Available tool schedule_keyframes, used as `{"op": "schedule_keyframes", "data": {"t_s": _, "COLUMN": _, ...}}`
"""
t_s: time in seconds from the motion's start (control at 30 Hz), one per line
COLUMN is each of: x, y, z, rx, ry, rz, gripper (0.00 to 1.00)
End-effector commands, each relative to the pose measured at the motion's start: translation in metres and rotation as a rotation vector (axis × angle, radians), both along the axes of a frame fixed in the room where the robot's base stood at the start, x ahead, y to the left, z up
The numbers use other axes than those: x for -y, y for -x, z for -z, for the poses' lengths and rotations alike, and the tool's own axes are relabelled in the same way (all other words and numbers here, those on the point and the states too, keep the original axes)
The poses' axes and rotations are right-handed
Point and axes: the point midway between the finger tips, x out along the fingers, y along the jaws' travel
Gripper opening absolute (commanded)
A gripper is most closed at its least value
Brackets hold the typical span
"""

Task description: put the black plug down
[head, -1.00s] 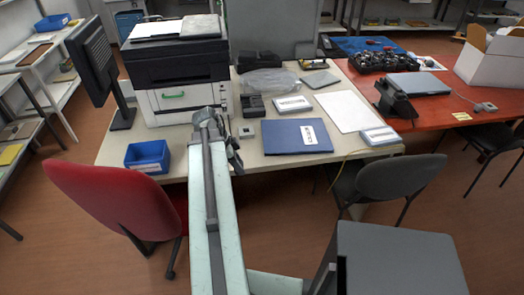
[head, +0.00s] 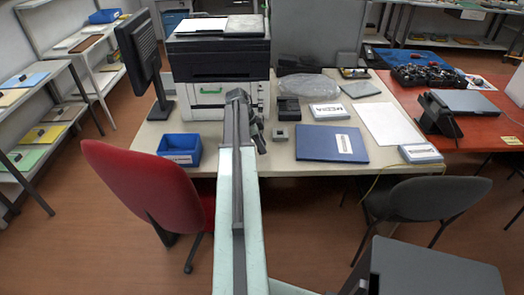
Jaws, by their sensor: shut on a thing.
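My gripper (head: 259,141) is at the far end of my pale green arm, over the near part of the cream desk (head: 290,166), in front of the printer. It is small and dark in the head view and partly hidden by my arm. It is shut on a dark thing, taken as the black plug, whose outline I cannot separate from the jaws. A small grey box (head: 281,132) is just right of the gripper. I cannot tell how high the gripper is above the desk.
A blue bin (head: 180,147) is left of my arm, and a printer (head: 212,90) stands behind. A blue folder (head: 331,144), white boxes and a paper sheet (head: 390,122) lie to the right. A red chair (head: 145,185) and a grey chair (head: 425,199) stand in front.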

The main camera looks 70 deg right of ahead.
Motion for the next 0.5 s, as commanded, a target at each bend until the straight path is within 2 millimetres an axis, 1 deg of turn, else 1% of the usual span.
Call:
{"op": "schedule_keyframes", "data": {"t_s": 0.03, "x": -0.0004, "y": 0.0001, "z": 0.0197, "rx": 0.000, "ry": 0.000, "rz": 0.000, "gripper": 0.00}}
{"op": "schedule_keyframes", "data": {"t_s": 0.07, "x": -0.0004, "y": 0.0001, "z": 0.0224, "rx": 0.000, "ry": 0.000, "rz": 0.000, "gripper": 0.00}}
{"op": "schedule_keyframes", "data": {"t_s": 0.3, "x": -0.0006, "y": -0.0002, "z": 0.0181, "rx": 0.000, "ry": 0.000, "rz": -0.001, "gripper": 0.00}}
{"op": "schedule_keyframes", "data": {"t_s": 0.43, "x": -0.0008, "y": -0.0003, "z": 0.0226, "rx": 0.000, "ry": 0.000, "rz": -0.001, "gripper": 0.00}}
{"op": "schedule_keyframes", "data": {"t_s": 0.47, "x": -0.0008, "y": -0.0004, "z": 0.0225, "rx": 0.000, "ry": 0.000, "rz": -0.001, "gripper": 0.35}}
{"op": "schedule_keyframes", "data": {"t_s": 0.5, "x": -0.0007, "y": -0.0005, "z": 0.0213, "rx": 0.000, "ry": 0.000, "rz": -0.001, "gripper": 0.46}}
